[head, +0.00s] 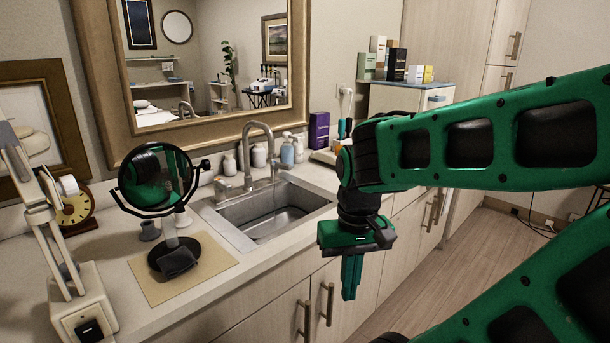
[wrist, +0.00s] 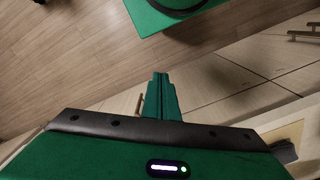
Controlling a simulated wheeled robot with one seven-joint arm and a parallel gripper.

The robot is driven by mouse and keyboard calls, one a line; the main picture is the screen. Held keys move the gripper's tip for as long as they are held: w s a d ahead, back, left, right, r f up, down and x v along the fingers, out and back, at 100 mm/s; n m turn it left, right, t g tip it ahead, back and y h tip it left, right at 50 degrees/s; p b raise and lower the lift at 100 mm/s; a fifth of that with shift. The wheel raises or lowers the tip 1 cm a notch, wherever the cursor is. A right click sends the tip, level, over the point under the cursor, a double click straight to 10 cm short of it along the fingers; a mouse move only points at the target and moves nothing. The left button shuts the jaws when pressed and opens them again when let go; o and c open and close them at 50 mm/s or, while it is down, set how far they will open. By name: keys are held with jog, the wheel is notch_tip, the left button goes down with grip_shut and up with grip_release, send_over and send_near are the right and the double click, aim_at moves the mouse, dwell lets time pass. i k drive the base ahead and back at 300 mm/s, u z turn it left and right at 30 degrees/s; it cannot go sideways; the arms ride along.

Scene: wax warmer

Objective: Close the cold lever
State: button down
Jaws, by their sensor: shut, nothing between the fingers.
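The metal sink faucet (head: 272,145) stands behind the sink basin (head: 278,213), its curved spout over the basin. Its small levers sit low near the spout's base, and I cannot tell which is the cold one or how it is turned. My gripper (head: 351,292) hangs fingers down, right of the sink and in front of the cabinet doors. It is apart from the faucet, shut and empty. In the wrist view its closed green fingers (wrist: 160,82) show against the cabinet fronts and floor. The faucet is not visible there.
Several bottles (head: 287,152) and a purple box (head: 319,130) stand behind the sink. A round mirror (head: 154,178) on a stand is left of the basin, on a tan mat (head: 205,275). Cabinet handles (head: 327,303) jut from the counter front. Open floor (head: 490,245) lies at right.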

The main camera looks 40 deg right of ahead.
aim_at(277, 165)
jog(key=z, duration=0.4)
jog(key=k, duration=0.95)
jog(key=z, duration=1.15)
jog(key=i, duration=1.25)
jog(key=u, duration=1)
jog(key=i, duration=0.8)
jog(key=u, duration=0.55)
